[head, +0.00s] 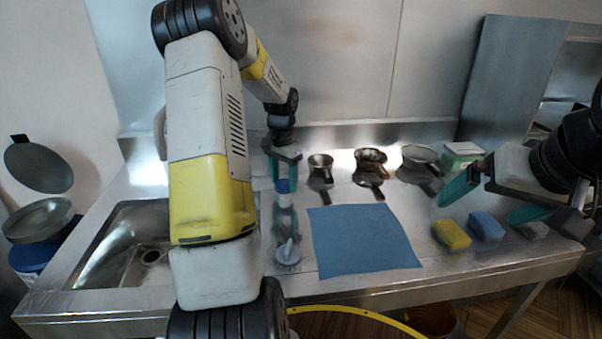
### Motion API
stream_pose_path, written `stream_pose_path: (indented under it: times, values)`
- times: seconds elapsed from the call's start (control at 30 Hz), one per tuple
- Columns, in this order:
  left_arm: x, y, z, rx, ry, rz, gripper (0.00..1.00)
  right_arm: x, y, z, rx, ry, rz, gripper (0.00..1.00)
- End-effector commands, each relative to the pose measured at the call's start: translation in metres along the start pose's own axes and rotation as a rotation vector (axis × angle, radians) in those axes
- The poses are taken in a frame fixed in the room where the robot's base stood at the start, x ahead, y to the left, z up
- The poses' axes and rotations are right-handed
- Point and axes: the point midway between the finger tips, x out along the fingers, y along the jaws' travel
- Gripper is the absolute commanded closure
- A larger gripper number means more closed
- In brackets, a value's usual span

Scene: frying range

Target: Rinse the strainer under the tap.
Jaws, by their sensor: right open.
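I cannot tell for sure which thing is the strainer. Three small metal vessels with handles stand along the back of the counter: a left one (320,161), a middle one with a brownish inside (370,157) and a wider right one (420,155). The steel sink basin (120,262) is at the left, partly hidden by my left arm. No tap shows clearly. My right gripper (490,203) is open and empty above the counter's right side.
A blue cloth (364,241) lies mid-counter, with a grey-blue knobbed object (288,253) left of it. A green-white box (461,155) stands behind. A round lidded pan (40,219) is far left.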

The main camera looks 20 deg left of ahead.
Motion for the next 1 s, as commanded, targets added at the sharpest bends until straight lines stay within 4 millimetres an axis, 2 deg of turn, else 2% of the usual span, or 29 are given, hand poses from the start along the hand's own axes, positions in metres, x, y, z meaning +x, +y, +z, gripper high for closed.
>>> stream_pose_path:
  times: [0.43, 0.8, 1.0]
  values:
    - [-0.005, 0.0, 0.0, 0.0, 0.001, 0.0, 0.28, 0.0, 0.0, 0.0, 0.0, 0.0, 0.0, 0.0]
    - [-0.063, 0.0, -0.001, -0.001, 0.002, -0.001, 0.28, 0.0, 0.0, 0.0, 0.0, 0.0, 0.0, 0.0]
    - [-0.077, 0.0, 0.0, 0.001, 0.001, 0.0, 0.28, 0.0, 0.0, 0.0, 0.0, 0.0, 0.0, 0.0]
